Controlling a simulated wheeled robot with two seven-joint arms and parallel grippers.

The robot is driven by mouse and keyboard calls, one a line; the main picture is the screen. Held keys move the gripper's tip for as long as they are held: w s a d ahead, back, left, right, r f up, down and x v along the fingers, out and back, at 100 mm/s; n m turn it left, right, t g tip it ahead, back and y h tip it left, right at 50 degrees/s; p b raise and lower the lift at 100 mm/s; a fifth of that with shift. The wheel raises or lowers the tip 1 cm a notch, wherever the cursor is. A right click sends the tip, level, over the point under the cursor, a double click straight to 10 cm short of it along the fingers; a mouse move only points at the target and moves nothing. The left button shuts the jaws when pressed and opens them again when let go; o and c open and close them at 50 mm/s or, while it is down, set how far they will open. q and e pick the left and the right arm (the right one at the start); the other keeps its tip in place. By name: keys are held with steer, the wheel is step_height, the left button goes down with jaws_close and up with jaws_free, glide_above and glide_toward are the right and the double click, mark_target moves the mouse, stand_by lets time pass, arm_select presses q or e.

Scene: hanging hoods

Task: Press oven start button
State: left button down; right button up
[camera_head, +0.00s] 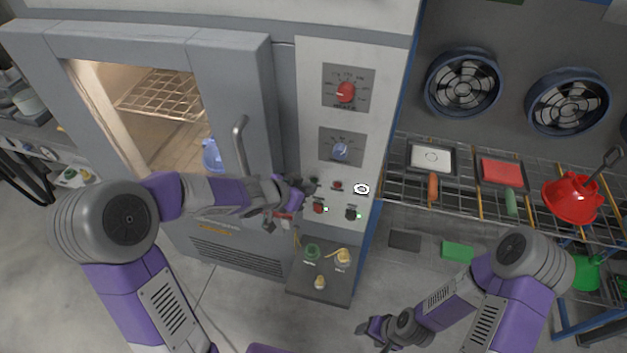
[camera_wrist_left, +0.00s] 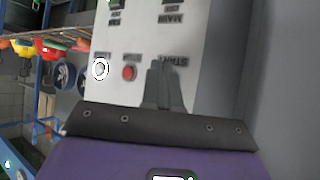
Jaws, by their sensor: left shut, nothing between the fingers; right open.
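The oven (camera_head: 235,100) stands at the left with its control panel (camera_head: 310,110) on its right side. In the left wrist view, a START label (camera_wrist_left: 180,59) lies on the panel, partly behind my left gripper (camera_wrist_left: 164,66). The gripper is shut and empty, its fingertips over the spot at this label; the button there is hidden. I cannot tell whether they touch. In the head view my left gripper (camera_head: 303,188) is at the panel's left edge. A red button (camera_wrist_left: 129,72) and a white-ringed one (camera_wrist_left: 100,69) sit beside it. My right gripper (camera_head: 368,330) is open, low over the floor.
The oven handle (camera_head: 240,145) stands out left of the panel.

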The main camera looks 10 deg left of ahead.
arm_select(q)
steer(key=shift+w+r+p, duration=0.2)
steer(key=shift+w+p, duration=0.2)
steer(key=shift+w, duration=0.1)
stand_by(0.8)
steer(key=shift+s+a+f, duration=0.2)
steer(key=shift+s+a, duration=0.05)
steer(key=shift+s, duration=0.5)
steer(key=shift+s+b, duration=0.55)
steer(key=shift+s, duration=2)
steer(key=s+d+f+n+g, duration=0.2)
steer(key=s+f, duration=0.1)
steer(key=f, duration=0.5)
steer(key=s+d+f+n+g, duration=0.1)
steer(key=s+f+n, duration=0.15)
steer(key=f, duration=0.45)
steer(key=s+d+f+n+g+y, duration=0.1)
steer(key=s+f+n+g, duration=0.3)
steer(key=s+f, duration=0.9)
steer(key=shift+s+d+f+g+y, duration=0.3)
steer(key=shift+s+d+f+g, duration=0.15)
steer(key=shift+g, duration=0.35)
